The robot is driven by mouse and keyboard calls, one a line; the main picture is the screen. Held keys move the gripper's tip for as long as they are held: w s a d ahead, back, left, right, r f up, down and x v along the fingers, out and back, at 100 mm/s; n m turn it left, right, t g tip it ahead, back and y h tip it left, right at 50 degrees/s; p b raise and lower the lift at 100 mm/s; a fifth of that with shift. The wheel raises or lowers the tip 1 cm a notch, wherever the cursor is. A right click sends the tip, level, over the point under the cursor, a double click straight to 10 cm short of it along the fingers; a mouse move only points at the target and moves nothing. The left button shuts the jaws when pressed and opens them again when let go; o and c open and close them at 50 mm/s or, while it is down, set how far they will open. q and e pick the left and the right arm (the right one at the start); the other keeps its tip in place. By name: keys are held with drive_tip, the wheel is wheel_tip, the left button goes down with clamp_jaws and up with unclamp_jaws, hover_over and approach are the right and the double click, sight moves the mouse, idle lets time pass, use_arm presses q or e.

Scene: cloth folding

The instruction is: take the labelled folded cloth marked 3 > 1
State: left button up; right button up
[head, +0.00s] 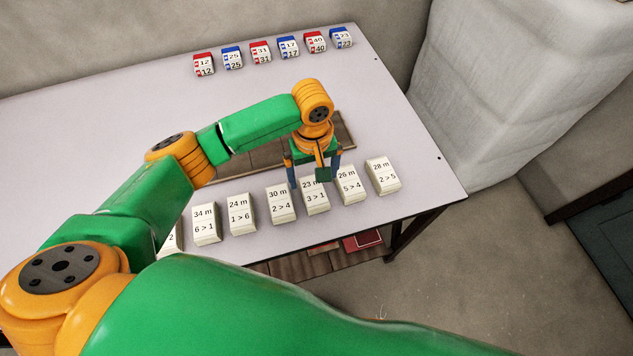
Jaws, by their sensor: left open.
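The folded cloth marked 23 m, 3 > 1 (316,203) is a pale cream stack in the front row on the table. Its label faces up, and its upper edge is partly covered by my gripper. My left gripper (316,182) points down over the back part of this cloth, with its fingers apart to either side. I cannot tell whether the fingers touch the cloth. My right gripper is not in view.
Neighbouring cloths 2 > 4 (280,207) and 5 > 4 (350,191) stand close on both sides. More labelled cloths continue along the row. A brown board (240,165) lies behind. Red and blue numbered blocks (261,53) line the far edge of the table (80,140).

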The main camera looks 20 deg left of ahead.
sight(313, 190)
use_arm(q)
drive_tip(key=f, duration=0.6)
drive_tip(key=shift+s+b, duration=0.35)
drive_tip(key=shift+b, duration=0.05)
drive_tip(key=shift+w+f, duration=0.1)
drive_tip(key=shift+f, duration=0.15)
drive_tip(key=c, duration=1.4)
drive_tip(key=shift+r, duration=0.1)
